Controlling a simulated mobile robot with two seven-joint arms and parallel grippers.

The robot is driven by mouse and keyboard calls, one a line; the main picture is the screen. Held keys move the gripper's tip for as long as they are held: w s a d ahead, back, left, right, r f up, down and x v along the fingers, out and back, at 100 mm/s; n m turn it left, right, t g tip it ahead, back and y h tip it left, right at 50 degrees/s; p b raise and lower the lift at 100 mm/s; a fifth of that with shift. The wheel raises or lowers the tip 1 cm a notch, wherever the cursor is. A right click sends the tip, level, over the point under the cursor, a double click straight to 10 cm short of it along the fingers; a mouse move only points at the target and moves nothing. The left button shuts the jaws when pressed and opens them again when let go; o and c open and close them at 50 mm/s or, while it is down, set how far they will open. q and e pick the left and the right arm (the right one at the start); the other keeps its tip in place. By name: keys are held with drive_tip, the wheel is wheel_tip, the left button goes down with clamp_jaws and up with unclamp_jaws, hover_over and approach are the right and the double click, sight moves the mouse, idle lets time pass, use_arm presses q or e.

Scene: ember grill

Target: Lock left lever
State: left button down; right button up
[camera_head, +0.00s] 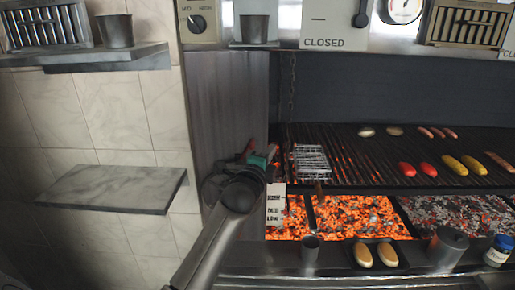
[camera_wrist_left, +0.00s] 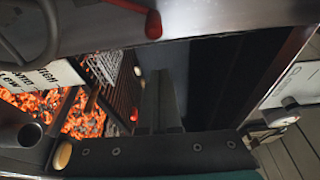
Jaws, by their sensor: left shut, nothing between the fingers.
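A metal rod with a red knob (camera_wrist_left: 153,26) shows at the top of the left wrist view; it looks like the left lever. A red part (camera_head: 248,148) shows beside my gripper in the head view, against the grill's left post. My left gripper (camera_wrist_left: 158,75) is shut and empty, its dark fingers together below the red knob and apart from it in the picture. In the head view the left gripper (camera_head: 265,158) is at the post, its fingers mostly hidden by my wrist. Whether it touches the lever I cannot tell. My right gripper is not in view.
A wheel (camera_wrist_left: 22,35) and a HIGH/MED/LOW label (camera_head: 276,205) are close to the left wrist. Glowing coals (camera_head: 345,218) lie under the grate (camera_head: 360,170), which carries food and a wire basket (camera_head: 310,160). A second red bar (camera_wrist_left: 285,75) is at the wrist view's right. An empty shelf (camera_head: 115,188) is at left.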

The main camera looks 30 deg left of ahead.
sight(246, 154)
use_arm(q)
drive_tip(key=a, duration=0.1)
drive_tip(key=a+p, duration=0.1)
drive_tip(key=a, duration=0.1)
drive_tip(key=shift+s+a, duration=0.25)
drive_tip(key=shift+a, duration=0.1)
